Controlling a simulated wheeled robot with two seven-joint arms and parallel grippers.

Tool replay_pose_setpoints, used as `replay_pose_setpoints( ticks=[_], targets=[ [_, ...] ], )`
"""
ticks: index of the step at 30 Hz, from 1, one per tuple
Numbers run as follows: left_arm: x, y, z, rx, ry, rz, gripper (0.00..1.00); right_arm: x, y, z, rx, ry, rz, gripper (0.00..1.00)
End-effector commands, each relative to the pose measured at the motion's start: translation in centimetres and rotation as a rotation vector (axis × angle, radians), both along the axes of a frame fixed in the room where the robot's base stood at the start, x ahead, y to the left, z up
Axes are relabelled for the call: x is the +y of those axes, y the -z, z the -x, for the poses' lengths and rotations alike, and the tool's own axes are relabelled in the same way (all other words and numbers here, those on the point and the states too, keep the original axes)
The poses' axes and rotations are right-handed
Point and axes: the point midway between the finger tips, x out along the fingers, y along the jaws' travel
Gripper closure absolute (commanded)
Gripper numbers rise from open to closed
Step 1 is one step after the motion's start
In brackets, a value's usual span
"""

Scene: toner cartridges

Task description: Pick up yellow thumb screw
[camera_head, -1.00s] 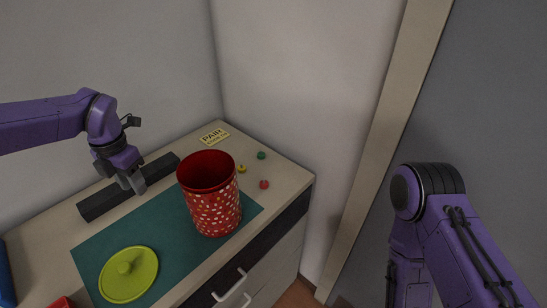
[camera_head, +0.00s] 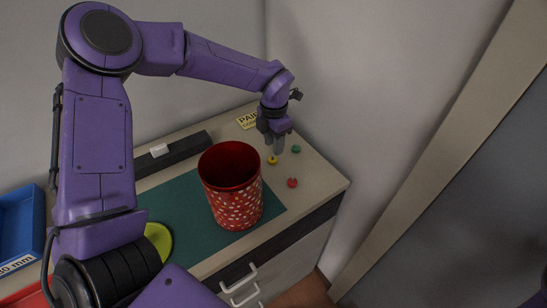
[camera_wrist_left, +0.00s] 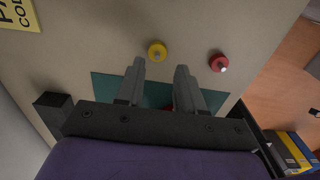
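The yellow thumb screw (camera_head: 272,160) stands on the countertop behind and right of the red polka-dot canister. In the left wrist view the yellow thumb screw (camera_wrist_left: 157,51) lies just beyond the fingertips, nearer the left finger. My left gripper (camera_head: 274,150) is low over the counter beside it, pointing down. In the left wrist view the fingers of my left gripper (camera_wrist_left: 159,72) are apart with nothing between them. I cannot tell its exact height above the counter. My right gripper is out of view.
A red thumb screw (camera_head: 292,183) and a green one (camera_head: 296,149) stand close by. The tall red canister (camera_head: 237,205) stands on the green mat (camera_head: 180,205). A dark bar (camera_head: 180,152) and a yellow sign (camera_head: 247,121) lie near the wall. A blue bin (camera_head: 22,225) is at left.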

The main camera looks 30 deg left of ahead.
Motion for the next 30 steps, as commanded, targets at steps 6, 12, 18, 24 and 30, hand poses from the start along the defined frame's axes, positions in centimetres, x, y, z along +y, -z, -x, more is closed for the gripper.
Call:
replay_pose_setpoints(
  ticks=[6, 12, 18, 24, 30],
  targets=[
    [0.6, 3.6, 0.3, 0.006, -0.002, -0.001, 0.63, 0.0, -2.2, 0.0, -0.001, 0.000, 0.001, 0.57],
    [0.7, 4.7, 0.3, 0.001, -0.004, 0.000, 0.63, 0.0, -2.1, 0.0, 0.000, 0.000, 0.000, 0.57],
    [0.7, 4.6, 0.3, 0.001, -0.004, 0.000, 0.95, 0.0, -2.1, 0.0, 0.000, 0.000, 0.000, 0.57],
    [0.7, 4.6, 0.3, 0.001, -0.005, 0.000, 1.00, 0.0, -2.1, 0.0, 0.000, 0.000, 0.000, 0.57],
    [0.7, 4.4, 0.3, 0.001, -0.006, 0.000, 1.00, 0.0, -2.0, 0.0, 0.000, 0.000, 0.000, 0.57]
  ],
)
